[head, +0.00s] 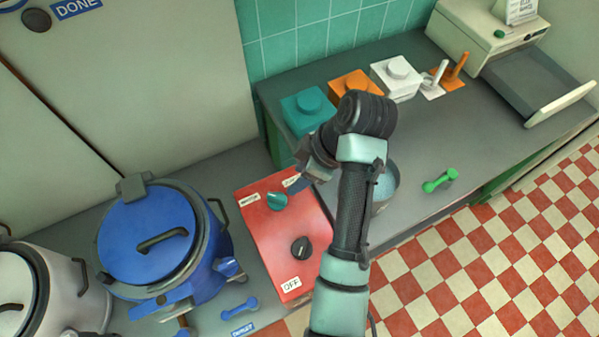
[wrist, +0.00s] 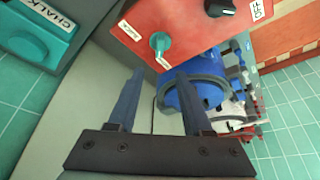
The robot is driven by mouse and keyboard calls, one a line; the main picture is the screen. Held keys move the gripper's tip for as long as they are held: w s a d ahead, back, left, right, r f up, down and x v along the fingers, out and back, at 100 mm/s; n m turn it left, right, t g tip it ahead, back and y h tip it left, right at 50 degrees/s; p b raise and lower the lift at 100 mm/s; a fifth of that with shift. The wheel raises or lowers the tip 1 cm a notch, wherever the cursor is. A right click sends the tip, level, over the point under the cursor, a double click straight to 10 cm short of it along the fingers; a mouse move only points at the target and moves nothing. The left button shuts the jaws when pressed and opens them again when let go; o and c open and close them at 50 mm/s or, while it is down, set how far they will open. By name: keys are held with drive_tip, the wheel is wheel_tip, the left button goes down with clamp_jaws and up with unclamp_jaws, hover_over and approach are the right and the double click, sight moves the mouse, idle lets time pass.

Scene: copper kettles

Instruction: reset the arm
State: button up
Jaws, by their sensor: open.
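My gripper (wrist: 160,77) is open in the wrist view, its two dark fingers apart with nothing between them. In the head view my arm reaches up the middle and bends left at the top, so the gripper (head: 299,184) hangs by the upper right of the red control box (head: 265,235). The box carries a teal knob (head: 277,201) and a black knob (head: 301,247) near an OFF label. In the wrist view the red box (wrist: 190,28) lies beyond the fingertips. I see no contact.
A blue lidded kettle (head: 125,245) and a white one (head: 75,285) stand left. Teal (head: 307,108), orange (head: 354,84) and white (head: 397,75) canisters line the back counter. A bucket (head: 386,186), partly hidden, and a green dumbbell-shaped object (head: 440,181) stand right of my arm.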

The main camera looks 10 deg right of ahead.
idle(0.4)
drive_tip(key=w+r+m+t+h, duration=0.25)
drive_tip(key=w+r+t, duration=0.3)
drive_tip(key=r, duration=0.55)
drive_tip(key=w+r+m+t+h, duration=0.1)
drive_tip(key=w+r+m+t, duration=0.35)
drive_tip(key=r, duration=0.75)
wheel_tip(320, 180, up, 18)
drive_tip(key=a+m+t, duration=0.2)
drive_tip(key=a+t, duration=0.1)
drive_tip(key=t, duration=0.5)
drive_tip(key=s+a+r+m+t, duration=0.2)
drive_tip(key=s+r+t, duration=0.5)
drive_tip(key=s+r, duration=0.8)
wheel_tip(320, 180, up, 2)
drive_tip(key=shift+r+m, duration=0.1)
drive_tip(key=shift+m, duration=0.8)
drive_tip(key=shift+h, duration=0.25)
